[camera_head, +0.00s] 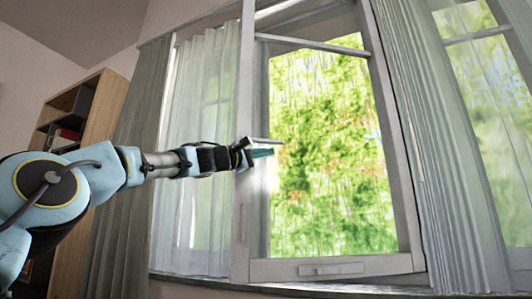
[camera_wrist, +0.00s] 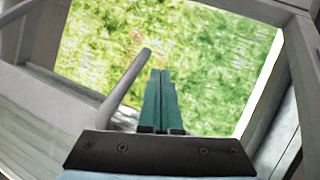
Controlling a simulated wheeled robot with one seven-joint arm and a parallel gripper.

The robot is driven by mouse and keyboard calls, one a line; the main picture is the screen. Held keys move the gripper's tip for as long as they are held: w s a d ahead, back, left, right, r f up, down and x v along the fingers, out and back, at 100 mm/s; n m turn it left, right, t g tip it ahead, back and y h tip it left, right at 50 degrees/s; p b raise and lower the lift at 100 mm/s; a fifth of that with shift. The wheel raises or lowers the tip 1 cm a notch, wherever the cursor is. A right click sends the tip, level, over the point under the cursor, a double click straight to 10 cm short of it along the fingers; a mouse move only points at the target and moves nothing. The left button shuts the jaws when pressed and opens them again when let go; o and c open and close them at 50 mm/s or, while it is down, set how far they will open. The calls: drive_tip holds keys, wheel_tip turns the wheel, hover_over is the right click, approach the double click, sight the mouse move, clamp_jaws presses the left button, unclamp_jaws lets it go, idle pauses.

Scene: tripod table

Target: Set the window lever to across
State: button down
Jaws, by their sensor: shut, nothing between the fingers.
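The window lever (camera_head: 266,140) is a slim grey bar on the left upright of the window sash (camera_head: 243,215). In the head view it points right, nearly level, over the edge of the glass. In the wrist view the lever (camera_wrist: 125,78) is a bent grey bar rising from the frame and leaning to the right. My gripper (camera_head: 268,153) is just below the lever in the head view, its teal fingers pointing right. In the wrist view my gripper (camera_wrist: 161,75) is shut and empty, right beside the lever. I cannot tell whether they touch.
A small grey fitting (camera_head: 330,269) sits on the sash's bottom rail. Curtains hang left (camera_head: 135,150) and right (camera_head: 440,150) of the window. A wooden bookcase (camera_head: 95,120) stands at the left. The sill (camera_head: 290,289) runs below.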

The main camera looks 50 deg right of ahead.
drive_tip(key=f+b+v, duration=0.2)
drive_tip(key=b+v, duration=0.5)
drive_tip(key=v, duration=0.4)
drive_tip(key=shift+s+d+f+b, duration=0.25)
drive_tip(key=shift+s+d+b, duration=0.05)
drive_tip(key=shift+d, duration=0.1)
